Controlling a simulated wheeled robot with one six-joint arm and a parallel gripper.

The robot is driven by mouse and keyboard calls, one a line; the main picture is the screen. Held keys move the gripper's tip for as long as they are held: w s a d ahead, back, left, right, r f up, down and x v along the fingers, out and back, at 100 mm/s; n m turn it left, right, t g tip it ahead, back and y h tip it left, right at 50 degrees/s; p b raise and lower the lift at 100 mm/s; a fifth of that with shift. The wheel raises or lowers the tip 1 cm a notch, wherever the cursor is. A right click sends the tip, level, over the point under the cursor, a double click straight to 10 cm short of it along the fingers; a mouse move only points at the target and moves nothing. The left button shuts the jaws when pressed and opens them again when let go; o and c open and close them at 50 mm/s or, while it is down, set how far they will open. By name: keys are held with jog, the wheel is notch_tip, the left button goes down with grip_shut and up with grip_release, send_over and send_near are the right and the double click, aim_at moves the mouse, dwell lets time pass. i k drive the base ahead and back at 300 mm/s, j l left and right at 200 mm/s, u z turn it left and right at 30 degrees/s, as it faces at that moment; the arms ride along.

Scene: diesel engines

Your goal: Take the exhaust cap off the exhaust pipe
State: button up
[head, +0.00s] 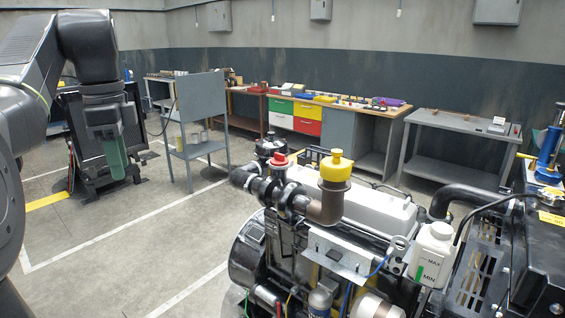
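The exhaust cap (337,165) is yellow with a small raised knob on top. It sits upright on the open end of the rusty brown exhaust pipe (327,205), which rises from the engine (350,240) in the middle foreground. My gripper (116,165) hangs pointing down at the upper left, with a green part at its end. It is well to the left of the cap and apart from it. I see it side-on, so the gap between its fingers is hidden.
A smaller red cap (278,160) stands on the engine just left of the yellow one. A white reservoir (433,250) and hoses are at the right. A grey shelf cart (200,120) stands behind, with workbenches along the wall. The floor left of the engine is clear.

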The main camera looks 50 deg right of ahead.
aim_at(334, 168)
jog(key=i+l+z, duration=0.1)
jog(key=z, duration=1.6)
jog(key=i+z, duration=0.15)
jog(key=i, duration=0.4)
jog(key=i+j+z, duration=0.15)
jog(key=i, duration=0.35)
